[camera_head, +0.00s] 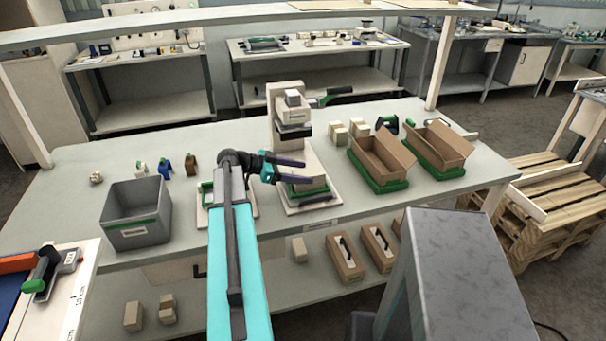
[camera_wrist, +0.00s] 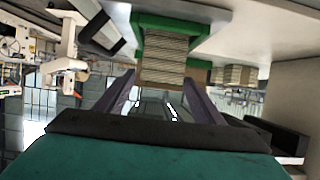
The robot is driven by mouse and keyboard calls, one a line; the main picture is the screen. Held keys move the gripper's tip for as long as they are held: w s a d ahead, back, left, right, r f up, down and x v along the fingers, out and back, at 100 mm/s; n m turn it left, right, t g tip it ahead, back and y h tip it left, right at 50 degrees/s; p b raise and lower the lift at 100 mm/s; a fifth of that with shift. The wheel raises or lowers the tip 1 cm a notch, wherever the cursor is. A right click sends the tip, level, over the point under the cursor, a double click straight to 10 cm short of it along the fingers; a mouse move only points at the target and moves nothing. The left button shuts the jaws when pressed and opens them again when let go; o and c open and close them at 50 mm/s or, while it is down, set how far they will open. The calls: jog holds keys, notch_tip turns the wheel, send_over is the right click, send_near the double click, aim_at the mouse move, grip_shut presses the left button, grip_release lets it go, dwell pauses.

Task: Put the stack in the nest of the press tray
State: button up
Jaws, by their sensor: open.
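A layered brown stack (camera_wrist: 165,58) sits against a green holder (camera_wrist: 182,22) in the wrist view, which looks turned over, with a white surface at the top. My gripper is open, its two dark fingers (camera_wrist: 160,97) apart on either side of the stack's line. In the head view my gripper (camera_head: 304,170) points right at the front of the cream press (camera_head: 288,105). The fingers cover most of that spot, so I cannot tell how fully the stack is seated.
A grey bin (camera_head: 135,215) and small bottles (camera_head: 178,166) stand to the left on the bench. Beige blocks (camera_head: 338,133) and two open cardboard boxes in green trays (camera_head: 398,184) stand to the right. More boxes (camera_head: 345,258) lie on the shelf below.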

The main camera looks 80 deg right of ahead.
jog(key=b+v, duration=0.3)
jog(key=v, duration=0.8)
jog(key=shift+a, duration=0.1)
dwell(0.5)
notch_tip(320, 180, up, 10)
jog(key=p, duration=0.9)
